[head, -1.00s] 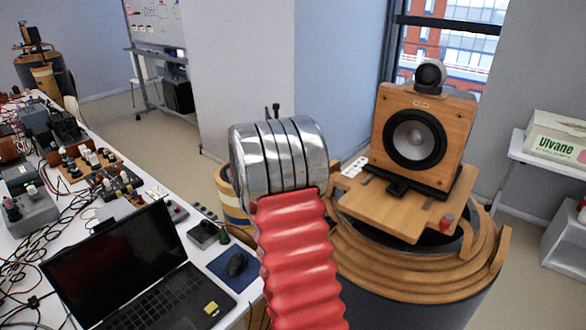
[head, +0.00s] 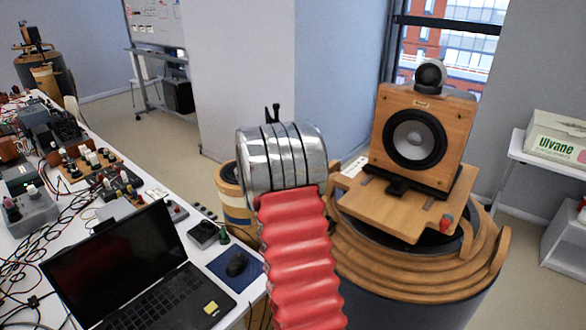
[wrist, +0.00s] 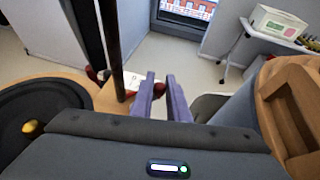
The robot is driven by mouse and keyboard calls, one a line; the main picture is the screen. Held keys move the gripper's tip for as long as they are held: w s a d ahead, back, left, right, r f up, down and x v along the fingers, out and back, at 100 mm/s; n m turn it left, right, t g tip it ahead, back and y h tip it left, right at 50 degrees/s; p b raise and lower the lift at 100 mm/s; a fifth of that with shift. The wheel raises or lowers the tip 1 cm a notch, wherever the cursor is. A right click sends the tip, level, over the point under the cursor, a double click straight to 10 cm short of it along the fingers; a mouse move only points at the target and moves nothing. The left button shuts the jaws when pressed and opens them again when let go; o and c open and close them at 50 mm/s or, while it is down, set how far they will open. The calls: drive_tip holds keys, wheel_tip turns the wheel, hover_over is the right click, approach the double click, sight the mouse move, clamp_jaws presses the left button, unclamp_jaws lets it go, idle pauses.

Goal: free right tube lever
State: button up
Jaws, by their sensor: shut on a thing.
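In the wrist view, my gripper (wrist: 163,97) has two purple-grey fingers close together, shut on a small red piece (wrist: 159,89) that shows between and behind them. It looks like the lever's knob, but most of it is hidden by the fingers. In the head view, a red lever knob (head: 446,223) sits at the right edge of a wooden board (head: 400,208) under a wooden speaker (head: 424,130). My gripper cannot be made out in the head view. My red bellows arm and its metal end fill the middle there.
The board rests on a round stand with stepped wooden rings (head: 400,275). A table with a laptop (head: 120,270), cables and small devices is on the left. A white box (head: 556,138) stands on a shelf at the right. Floor is open at the back left.

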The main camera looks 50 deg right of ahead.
clamp_jaws()
drive_tip(key=shift+w+d+r+n+t, duration=0.1)
drive_tip(key=shift+d+n+t, duration=0.05)
drive_tip(key=shift+n+t, duration=0.3)
drive_tip(key=shift+w+d+n+t+y, duration=0.1)
drive_tip(key=shift+w+n+t+y, duration=0.2)
drive_tip(key=shift+n+t, duration=0.45)
drive_tip(key=shift+w+n+t+y, duration=0.1)
drive_tip(key=shift+n+t+y, duration=0.2)
drive_tip(key=shift+t, duration=0.2)
drive_tip(key=o, duration=0.7)
unclamp_jaws()
drive_tip(key=v, duration=1.3)
drive_tip(key=shift+a, duration=0.4)
